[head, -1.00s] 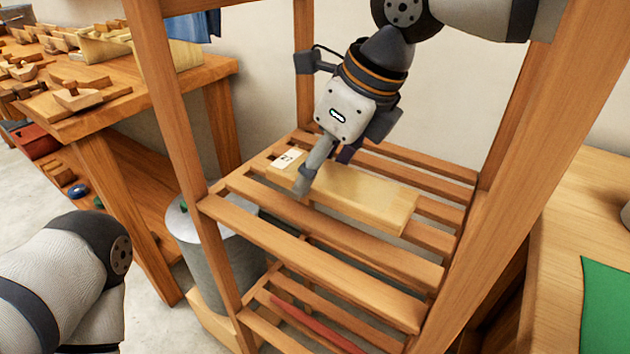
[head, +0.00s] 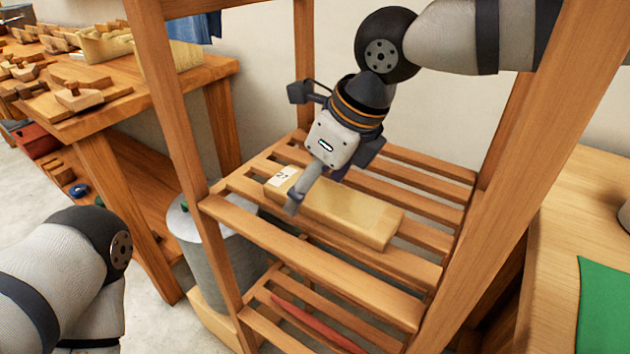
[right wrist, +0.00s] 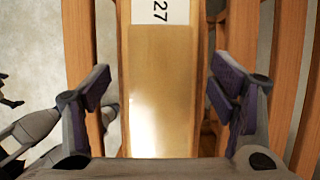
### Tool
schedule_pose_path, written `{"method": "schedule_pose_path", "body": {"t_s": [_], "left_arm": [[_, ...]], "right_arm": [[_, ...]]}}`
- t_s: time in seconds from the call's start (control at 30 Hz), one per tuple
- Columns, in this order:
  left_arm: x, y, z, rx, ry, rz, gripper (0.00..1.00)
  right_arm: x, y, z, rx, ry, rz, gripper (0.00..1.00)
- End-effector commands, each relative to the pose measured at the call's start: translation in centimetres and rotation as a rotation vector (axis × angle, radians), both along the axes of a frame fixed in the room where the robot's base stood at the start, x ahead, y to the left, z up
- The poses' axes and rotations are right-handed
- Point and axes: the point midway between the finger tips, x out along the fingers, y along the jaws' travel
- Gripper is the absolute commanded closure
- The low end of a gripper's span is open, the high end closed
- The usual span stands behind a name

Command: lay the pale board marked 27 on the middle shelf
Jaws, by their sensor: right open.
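The pale board (head: 350,215) lies flat along the slats of the rack's middle shelf (head: 310,257), its white label 27 at the left end. In the right wrist view the board (right wrist: 160,85) runs lengthwise between the fingers, label at the top. My right gripper (head: 316,187) is over the board near its label end, one finger on each side. The right wrist view shows the gripper (right wrist: 163,98) open, with gaps between both fingers and the board. The board's underside is hidden. My left arm shows at lower left, its gripper out of frame.
Rack posts (head: 174,110) stand close on both sides of the shelf. A lower shelf holds a red strip (head: 315,322). A grey cylinder (head: 220,262) stands left of the rack. A workbench (head: 185,85) with wooden pieces is at left; a table with a green sheet (head: 603,305) is at right.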

Motion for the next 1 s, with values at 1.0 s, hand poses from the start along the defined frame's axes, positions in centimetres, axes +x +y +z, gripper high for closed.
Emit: {"method": "schedule_pose_path", "body": {"t_s": [1.0], "left_arm": [[0.5,0.0,0.6,0.000,-0.016,0.000,0.22]], "right_arm": [[-7.4,-10.9,3.0,0.001,0.001,0.000,0.22]]}}
